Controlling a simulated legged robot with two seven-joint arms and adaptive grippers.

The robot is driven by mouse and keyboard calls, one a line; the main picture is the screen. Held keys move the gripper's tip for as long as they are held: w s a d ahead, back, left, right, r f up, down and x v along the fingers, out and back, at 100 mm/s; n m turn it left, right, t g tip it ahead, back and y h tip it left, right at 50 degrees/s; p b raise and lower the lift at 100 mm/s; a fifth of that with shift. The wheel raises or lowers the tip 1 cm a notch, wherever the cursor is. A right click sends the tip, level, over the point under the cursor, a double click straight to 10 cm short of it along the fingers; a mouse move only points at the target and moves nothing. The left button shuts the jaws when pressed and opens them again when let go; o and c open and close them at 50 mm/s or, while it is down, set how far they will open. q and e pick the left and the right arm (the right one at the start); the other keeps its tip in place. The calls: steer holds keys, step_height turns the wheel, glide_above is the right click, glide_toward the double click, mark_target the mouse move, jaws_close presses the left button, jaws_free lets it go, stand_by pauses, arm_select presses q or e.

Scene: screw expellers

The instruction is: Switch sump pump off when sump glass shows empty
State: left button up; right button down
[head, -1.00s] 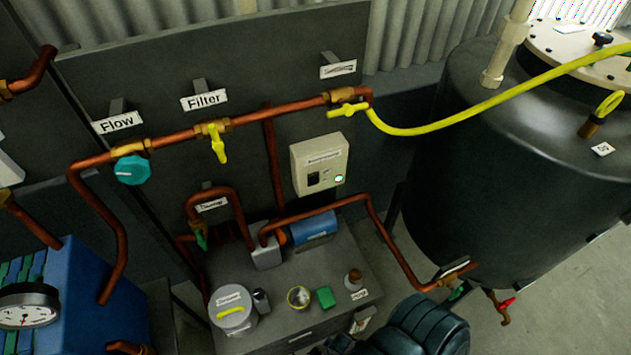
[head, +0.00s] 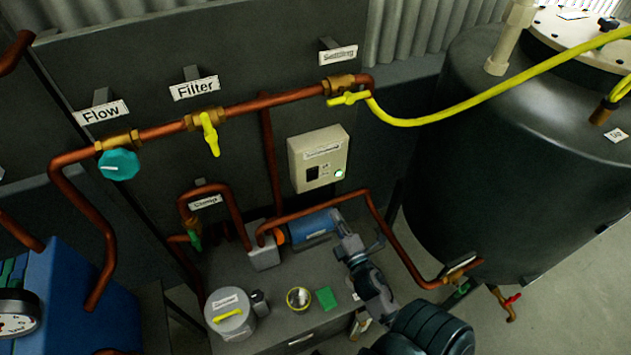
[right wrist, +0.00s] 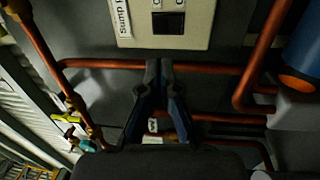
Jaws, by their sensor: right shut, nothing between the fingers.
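The pump's switch box (head: 318,158) is a cream box on the dark panel, with a black switch (head: 312,172) and a lit, pale green lamp (head: 339,173). Its label reads "Sump P..." in the right wrist view (right wrist: 122,18), where the black switch (right wrist: 168,22) also shows. My right gripper (head: 343,226) is shut and empty, below the box and in front of the blue pump (head: 312,228). In the right wrist view the closed fingers (right wrist: 159,66) point toward the box, apart from the switch. I cannot make out the sump glass. My left gripper is not in view.
Copper pipes (head: 250,108) with a yellow filter valve (head: 210,134) and a teal flow knob (head: 118,164) cross the panel. A large dark tank (head: 500,150) stands right. A lidded pot (head: 230,312) and small items sit on the cabinet. A yellow hose (head: 480,100) runs to the tank.

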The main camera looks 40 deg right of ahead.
mark_target(313, 173)
steer(key=shift+w, duration=0.1)
steer(key=x, duration=1.2)
steer(key=shift+w+d, duration=0.15)
steer(key=shift+w, duration=0.15)
steer(key=shift+w+d, duration=0.15)
steer(key=shift+w, duration=0.5)
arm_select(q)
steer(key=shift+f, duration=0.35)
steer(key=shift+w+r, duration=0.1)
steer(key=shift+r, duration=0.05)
arm_select(e)
steer(key=shift+r, duration=0.1)
steer(key=shift+w+r+p, duration=0.15)
steer(key=shift+p, duration=0.25)
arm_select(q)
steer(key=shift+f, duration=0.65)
arm_select(e)
steer(key=shift+d, duration=0.1)
